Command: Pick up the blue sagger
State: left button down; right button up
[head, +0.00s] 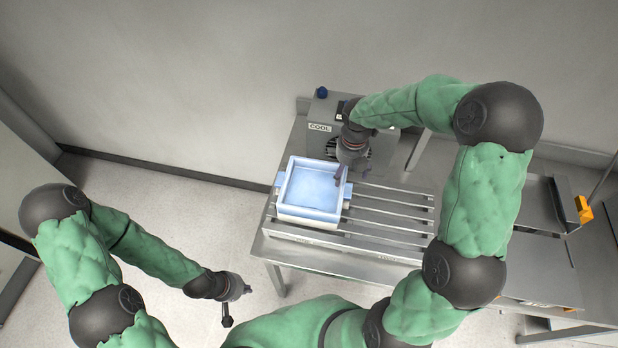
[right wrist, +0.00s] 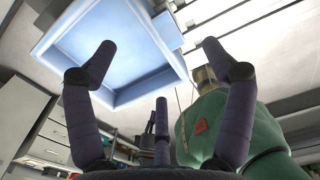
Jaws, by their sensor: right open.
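The blue sagger (head: 308,213) is a square, open-topped, pale blue tray. It sits level at the left end of the metal rails. My right gripper (head: 343,172) is above its right rear corner, pointing down. In the right wrist view the sagger (right wrist: 150,62) fills the upper left, and my right gripper (right wrist: 158,50) has its dark fingers spread wide with nothing between them. One fingertip overlaps the sagger in that view; I cannot tell whether they touch. My left gripper (head: 230,308) hangs low at the left, away from the table; its fingers are too small to read.
The rails (head: 395,212) run right from the sagger across a metal table (head: 330,262) and are otherwise bare. A grey unit labelled COOL (head: 319,128) stands behind. An orange part (head: 584,209) is at far right. Open floor (head: 190,215) lies left of the table.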

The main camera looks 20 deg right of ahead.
aim_at(343, 188)
jog(key=f, duration=0.4)
jog(key=shift+s+f, duration=0.3)
jog(key=shift+w+a+f+b, duration=0.1)
jog(key=shift+a+f+b, duration=0.1)
jog(key=shift+f, duration=1.2)
jog(key=shift+w+a+f+b, duration=0.1)
jog(key=shift+f+b, duration=0.05)
jog(key=shift+f, duration=1.25)
jog(key=shift+s, duration=0.1)
jog(key=shift+c, duration=0.3)
jog(key=c, duration=1.4)
jog(key=shift+r, duration=0.1)
grip_shut()
jog(key=shift+r, duration=0.1)
